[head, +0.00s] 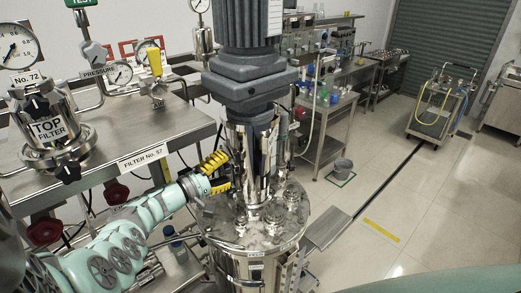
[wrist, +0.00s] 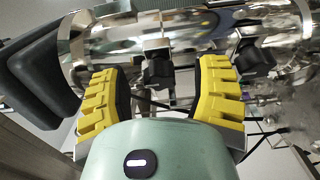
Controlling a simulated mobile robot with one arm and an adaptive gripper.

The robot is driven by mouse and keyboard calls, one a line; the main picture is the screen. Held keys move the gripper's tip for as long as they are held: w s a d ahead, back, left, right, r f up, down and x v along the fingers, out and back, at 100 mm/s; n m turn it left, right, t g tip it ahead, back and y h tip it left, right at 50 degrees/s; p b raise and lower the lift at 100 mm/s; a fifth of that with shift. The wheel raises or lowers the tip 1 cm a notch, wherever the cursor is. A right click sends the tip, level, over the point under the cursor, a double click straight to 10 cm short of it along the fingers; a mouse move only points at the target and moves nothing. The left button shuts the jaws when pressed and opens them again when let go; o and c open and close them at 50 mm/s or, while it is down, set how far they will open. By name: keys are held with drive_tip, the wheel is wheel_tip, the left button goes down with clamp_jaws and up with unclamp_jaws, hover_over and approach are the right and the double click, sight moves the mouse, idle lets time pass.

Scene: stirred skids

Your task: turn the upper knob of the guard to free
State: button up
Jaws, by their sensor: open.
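The guard (wrist: 115,40) is a shiny metal cylinder lying sideways across the wrist view; in the head view the guard (head: 268,150) stands upright under the grey motor. The upper knob (wrist: 158,70) is black and sits on the guard, between my yellow fingertips in the wrist view. A second, lower black knob (wrist: 255,60) is to its right, outside the fingers. My gripper (wrist: 158,82) is open, with a gap visible on both sides of the upper knob. In the head view my gripper (head: 226,172) reaches the guard's left side, and I cannot make out the knobs there.
The motor (head: 248,70) stands above the guard. Below is the steel vessel lid (head: 225,222) with fittings. A steel bench (head: 185,125) with the top filter (head: 50,128) and gauges is at left, close to my arm.

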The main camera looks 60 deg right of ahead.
drive_tip(key=shift+o, duration=0.4)
drive_tip(key=shift+s, duration=0.1)
clamp_jaws()
drive_tip(key=shift+r+n, duration=0.1)
drive_tip(key=shift+n, duration=0.2)
drive_tip(key=n+y+p, duration=0.1)
drive_tip(key=n, duration=0.2)
drive_tip(key=n+y+p, duration=0.1)
drive_tip(key=n, duration=0.2)
drive_tip(key=shift+w, duration=0.2)
drive_tip(key=shift+y, duration=0.4)
idle(0.4)
drive_tip(key=shift+c, duration=0.4)
unclamp_jaws()
